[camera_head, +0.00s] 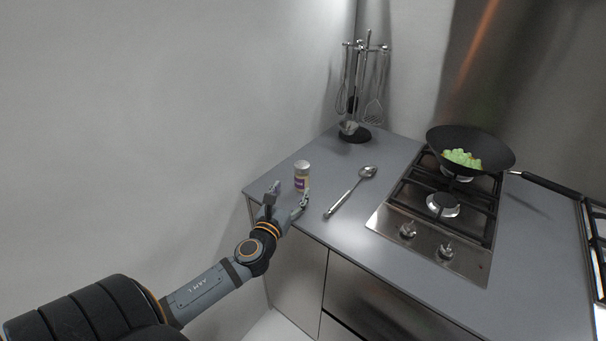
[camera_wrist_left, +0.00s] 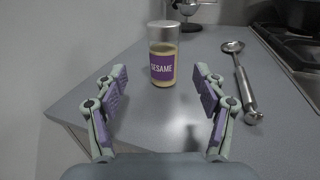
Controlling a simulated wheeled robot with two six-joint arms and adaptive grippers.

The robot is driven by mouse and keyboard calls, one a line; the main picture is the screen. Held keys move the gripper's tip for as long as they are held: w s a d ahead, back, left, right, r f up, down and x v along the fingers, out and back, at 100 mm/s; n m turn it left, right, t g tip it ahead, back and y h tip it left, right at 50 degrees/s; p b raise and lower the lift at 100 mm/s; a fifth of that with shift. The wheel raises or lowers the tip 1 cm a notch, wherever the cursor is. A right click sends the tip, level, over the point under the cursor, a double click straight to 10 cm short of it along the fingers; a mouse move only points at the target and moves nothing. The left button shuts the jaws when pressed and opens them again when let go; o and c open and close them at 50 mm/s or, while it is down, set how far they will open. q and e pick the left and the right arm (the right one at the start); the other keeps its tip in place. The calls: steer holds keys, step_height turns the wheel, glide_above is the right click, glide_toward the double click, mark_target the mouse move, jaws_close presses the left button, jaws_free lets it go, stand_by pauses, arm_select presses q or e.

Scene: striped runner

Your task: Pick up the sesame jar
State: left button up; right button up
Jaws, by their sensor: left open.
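The sesame jar (camera_head: 302,174) stands upright on the grey counter near its left corner. In the left wrist view the jar (camera_wrist_left: 163,68) has a clear body, a pale lid and a purple label reading SESAME. My left gripper (camera_head: 288,193) is open at the counter's front left edge. In the left wrist view its two fingers (camera_wrist_left: 162,95) are spread wide, and the jar stands centred beyond the fingertips, apart from them. My right gripper is not in view.
A metal ladle (camera_head: 352,190) lies right of the jar. A utensil stand (camera_head: 356,133) is at the back. A gas hob (camera_head: 437,215) with a black wok (camera_head: 487,147) holding green food is to the right. A wall borders the left side.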

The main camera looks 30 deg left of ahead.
mark_target(299, 179)
arm_select(q)
steer(key=x, duration=0.3)
steer(key=shift+f, duration=0.15)
steer(key=shift+w+r+p, duration=0.3)
steer(key=shift+w+p, duration=0.2)
steer(key=shift+w, duration=0.15)
steer(key=x, duration=0.4)
steer(key=shift+d+p, duration=0.2)
steer(key=shift+p, duration=0.2)
steer(key=shift+w+f, duration=0.1)
steer(key=shift+w, duration=0.05)
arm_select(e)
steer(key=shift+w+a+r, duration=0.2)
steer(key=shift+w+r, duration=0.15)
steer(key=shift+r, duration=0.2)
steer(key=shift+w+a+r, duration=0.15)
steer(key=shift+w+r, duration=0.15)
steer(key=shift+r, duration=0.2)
